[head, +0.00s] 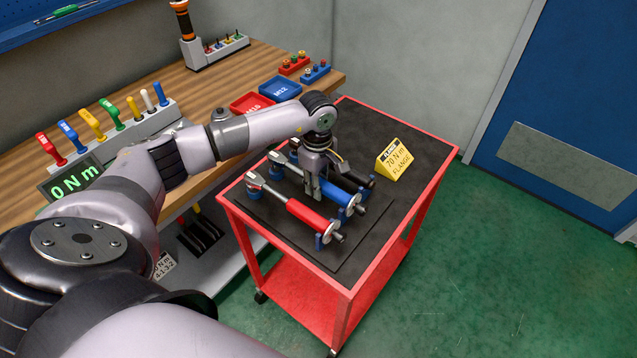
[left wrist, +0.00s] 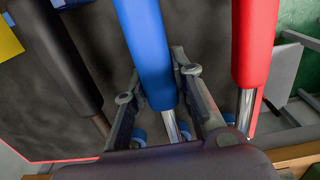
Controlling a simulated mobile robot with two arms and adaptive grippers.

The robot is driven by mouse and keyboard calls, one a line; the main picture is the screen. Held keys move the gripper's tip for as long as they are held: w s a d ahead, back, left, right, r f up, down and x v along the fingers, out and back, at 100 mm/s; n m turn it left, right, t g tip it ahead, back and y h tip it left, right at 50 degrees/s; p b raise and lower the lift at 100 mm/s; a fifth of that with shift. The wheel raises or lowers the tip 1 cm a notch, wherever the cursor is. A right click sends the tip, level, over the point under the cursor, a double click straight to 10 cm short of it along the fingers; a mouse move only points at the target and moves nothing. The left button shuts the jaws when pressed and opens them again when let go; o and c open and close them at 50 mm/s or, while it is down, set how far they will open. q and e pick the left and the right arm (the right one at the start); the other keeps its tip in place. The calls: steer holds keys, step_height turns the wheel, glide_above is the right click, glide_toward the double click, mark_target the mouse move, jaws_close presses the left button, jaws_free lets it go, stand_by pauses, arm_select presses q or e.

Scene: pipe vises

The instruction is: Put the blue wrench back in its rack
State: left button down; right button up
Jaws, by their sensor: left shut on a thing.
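The blue wrench (head: 336,195) lies lengthwise between a red wrench (head: 303,213) and a black wrench (head: 358,179) on the cart's black top. My left gripper (head: 313,190) points down over its handle and is shut on it. In the left wrist view the blue handle (left wrist: 147,45) runs between the two fingers of my left gripper (left wrist: 160,95). The rack shows as small blue holders (head: 326,242) under the wrench ends. I cannot tell whether the blue wrench rests in its holders or hangs just above them. My right gripper is not in view.
The red cart (head: 233,217) stands beside a wooden bench (head: 215,82). A yellow flange sign (head: 394,160) stands on the cart behind the wrenches. Red and blue trays (head: 280,88) and a row of coloured tools (head: 121,120) are on the bench. Green floor is clear at right.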

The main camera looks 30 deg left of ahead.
arm_select(q)
steer(key=shift+f+b, duration=0.4)
steer(key=shift+s+d+f+b, duration=0.1)
steer(key=shift+f+b, duration=0.1)
steer(key=shift+b, duration=0.1)
stand_by(1.2)
steer(key=c, duration=1.3)
jaws_free()
steer(key=shift+c, duration=0.2)
steer(key=shift+o, duration=0.3)
step_height(320, 180, up, 12)
steer(key=shift+r, duration=0.1)
